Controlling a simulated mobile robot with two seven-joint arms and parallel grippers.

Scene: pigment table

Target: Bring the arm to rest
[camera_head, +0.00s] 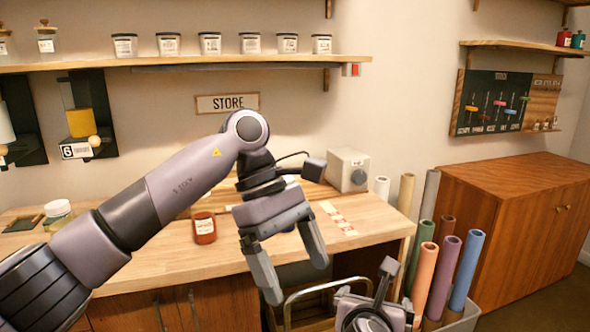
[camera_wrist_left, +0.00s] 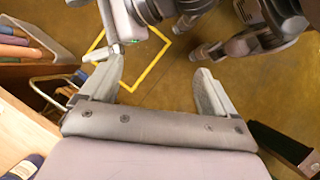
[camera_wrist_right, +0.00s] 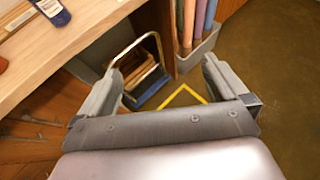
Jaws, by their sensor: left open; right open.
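My left arm reaches in from the left in the head view, across the worktable (camera_head: 150,268). Its gripper (camera_head: 294,278) is open and empty, pointing down at the table's front edge. In the left wrist view, the left gripper (camera_wrist_left: 158,82) has its fingers wide apart, with floor and parts of my own body beyond. Part of my right arm shows at the bottom of the head view, but its fingers cannot be made out there. In the right wrist view, the right gripper (camera_wrist_right: 163,78) is open and empty over the floor beside the table.
A jar with red-orange contents (camera_head: 204,226) stands on the table behind my left arm. A grey box (camera_head: 347,170) stands at the back right. Coloured rolls (camera_head: 466,270) stand in a bin right of the table. A wooden cabinet (camera_head: 505,225) is farther right. Shelves hang above.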

